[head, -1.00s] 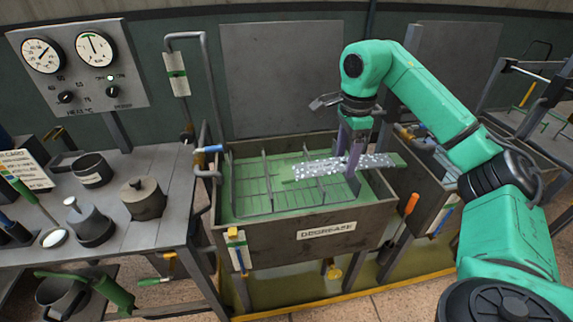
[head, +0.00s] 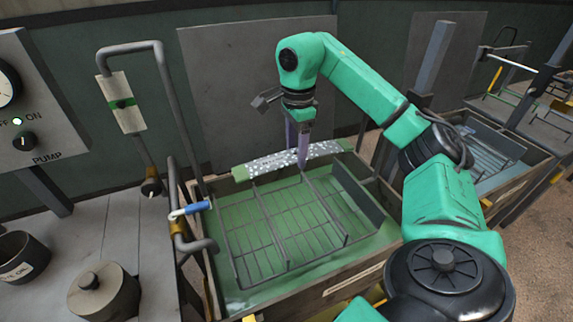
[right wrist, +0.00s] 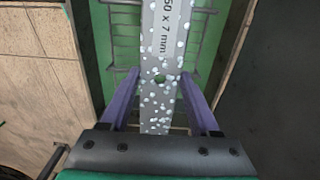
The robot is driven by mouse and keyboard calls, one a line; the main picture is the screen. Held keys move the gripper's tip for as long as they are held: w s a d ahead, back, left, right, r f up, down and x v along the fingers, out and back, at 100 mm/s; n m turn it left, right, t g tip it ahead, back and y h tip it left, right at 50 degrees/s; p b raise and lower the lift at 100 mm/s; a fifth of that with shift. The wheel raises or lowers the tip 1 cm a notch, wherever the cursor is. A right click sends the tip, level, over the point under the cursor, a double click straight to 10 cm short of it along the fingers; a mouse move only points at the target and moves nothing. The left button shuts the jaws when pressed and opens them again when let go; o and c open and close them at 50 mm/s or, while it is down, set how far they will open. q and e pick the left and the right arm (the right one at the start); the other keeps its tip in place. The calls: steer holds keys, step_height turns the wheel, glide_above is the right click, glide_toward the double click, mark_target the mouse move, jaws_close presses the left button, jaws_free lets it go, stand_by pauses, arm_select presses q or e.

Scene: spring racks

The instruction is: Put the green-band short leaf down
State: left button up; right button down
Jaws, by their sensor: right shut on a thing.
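The short leaf (head: 272,163) is a grey steel strip speckled with white foam, with green at its ends in the head view. My right gripper (head: 303,161) is shut on it near its middle. The leaf lies roughly level across the far side of the degrease tank (head: 205,262), beyond most of the wire rack (head: 285,235). I cannot tell whether it touches the tank's rim. My left gripper is out of view.
Green liquid fills the tank around the rack. A pipe with a blue-handled valve (head: 190,209) stands at its left edge. A grey panel (head: 235,85) rises behind. Another tank (head: 485,150) stands to the right. A lidded pot (head: 103,292) sits on the left bench.

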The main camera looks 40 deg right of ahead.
steer(key=f, duration=1.1)
steer(key=s+f, duration=0.1)
steer(key=f, duration=0.4)
steer(key=shift+s+f, duration=0.1)
steer(key=shift+f, duration=0.3)
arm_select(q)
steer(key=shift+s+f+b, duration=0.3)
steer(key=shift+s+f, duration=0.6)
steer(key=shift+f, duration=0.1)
arm_select(e)
steer(key=shift+f, duration=0.45)
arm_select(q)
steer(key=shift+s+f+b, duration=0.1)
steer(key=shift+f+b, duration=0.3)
arm_select(e)
steer(key=shift+f, duration=0.4)
steer(key=shift+c, duration=0.6)
jaws_free()
